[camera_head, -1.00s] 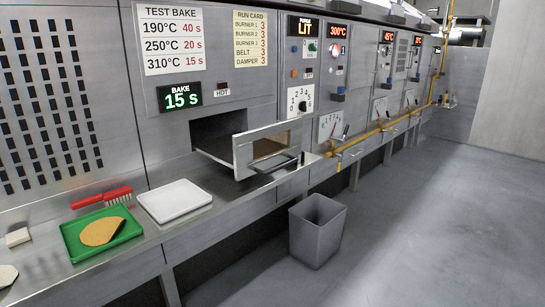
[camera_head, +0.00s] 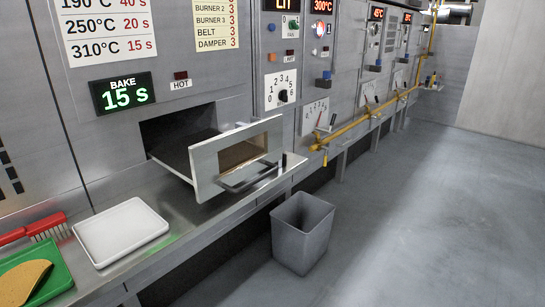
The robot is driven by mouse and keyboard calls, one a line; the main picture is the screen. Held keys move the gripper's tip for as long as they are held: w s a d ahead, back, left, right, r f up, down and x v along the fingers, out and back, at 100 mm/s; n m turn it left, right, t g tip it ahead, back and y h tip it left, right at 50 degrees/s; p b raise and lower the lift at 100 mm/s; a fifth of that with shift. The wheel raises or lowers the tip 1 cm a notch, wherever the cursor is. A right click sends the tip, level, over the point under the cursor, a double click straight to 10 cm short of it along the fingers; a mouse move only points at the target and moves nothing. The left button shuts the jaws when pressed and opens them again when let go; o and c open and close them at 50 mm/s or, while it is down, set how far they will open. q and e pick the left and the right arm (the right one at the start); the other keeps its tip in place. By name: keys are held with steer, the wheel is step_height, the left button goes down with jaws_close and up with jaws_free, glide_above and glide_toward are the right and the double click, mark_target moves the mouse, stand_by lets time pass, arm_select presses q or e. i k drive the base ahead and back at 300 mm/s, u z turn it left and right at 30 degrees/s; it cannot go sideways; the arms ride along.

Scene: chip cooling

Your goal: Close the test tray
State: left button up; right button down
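The test tray (camera_head: 207,166) is a metal drawer that sticks out of a dark rectangular opening (camera_head: 180,128) in the oven wall. Its front panel has a brown window (camera_head: 243,152) and a dark bar handle (camera_head: 250,178) on the outside. The tray stands open over the steel ledge. Neither of my grippers shows in the head view.
A white tray (camera_head: 121,232) and a green tray (camera_head: 48,284) with a tan round piece (camera_head: 22,282) lie on the ledge at left, near a red brush (camera_head: 40,228). A grey bin (camera_head: 302,232) stands on the floor below. A yellow pipe (camera_head: 350,125) runs along the wall to the right. The floor at right is clear.

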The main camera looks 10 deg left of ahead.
mark_target(213, 161)
steer(key=u, duration=0.25)
steer(key=i, duration=1)
steer(key=u, duration=0.6)
